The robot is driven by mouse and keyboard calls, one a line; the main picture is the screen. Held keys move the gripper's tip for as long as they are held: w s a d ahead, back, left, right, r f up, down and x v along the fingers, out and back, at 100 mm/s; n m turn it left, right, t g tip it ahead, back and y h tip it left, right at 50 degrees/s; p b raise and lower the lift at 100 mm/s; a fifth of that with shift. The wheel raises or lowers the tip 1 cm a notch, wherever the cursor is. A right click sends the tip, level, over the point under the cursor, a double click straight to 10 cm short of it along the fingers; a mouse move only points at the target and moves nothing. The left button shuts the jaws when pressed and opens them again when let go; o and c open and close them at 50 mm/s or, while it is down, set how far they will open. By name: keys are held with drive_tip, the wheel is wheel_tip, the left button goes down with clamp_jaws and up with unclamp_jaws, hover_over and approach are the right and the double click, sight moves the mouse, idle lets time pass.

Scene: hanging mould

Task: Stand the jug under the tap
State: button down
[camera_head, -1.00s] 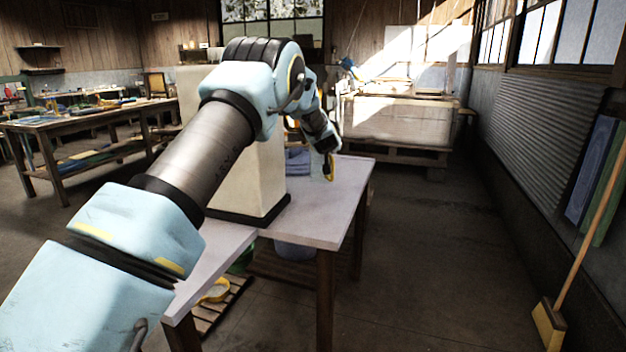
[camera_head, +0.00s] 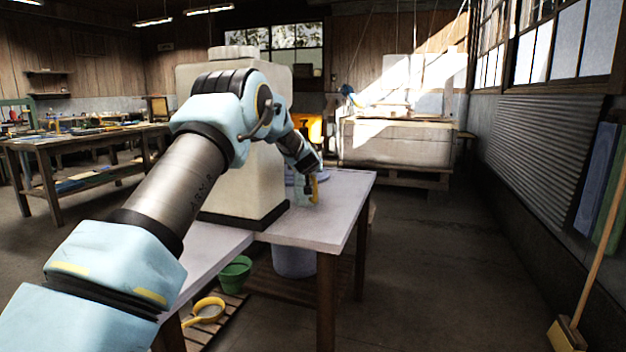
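A big cream tank (camera_head: 236,120) with a lid and a dark base stands on the pale-topped table (camera_head: 335,215). No tap shows on the sides of the tank that I see. My gripper (camera_head: 313,192) points down close above the table top, right of the tank. It is small, seen from behind, and partly hidden by my own wrist. A yellow part shows at its fingers, but I cannot tell whether they are open or hold something. A blue thing (camera_head: 292,178) lies behind my wrist, mostly hidden. I cannot make out a jug.
An orange thing (camera_head: 309,128) shows behind my wrist. Below the table are a blue-grey bucket (camera_head: 293,262), a green bucket (camera_head: 234,274) and a yellow-rimmed sieve (camera_head: 205,311). A broom (camera_head: 567,335) leans at the right wall. The floor right of the table is clear.

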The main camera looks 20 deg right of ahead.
drive_tip(key=shift+a, duration=0.1)
drive_tip(key=shift+f, duration=0.2)
drive_tip(key=c, duration=0.8)
unclamp_jaws()
drive_tip(key=b+v, duration=0.1)
drive_tip(key=v, duration=1.1)
drive_tip(key=shift+r+b, duration=0.1)
drive_tip(key=shift+b, duration=0.3)
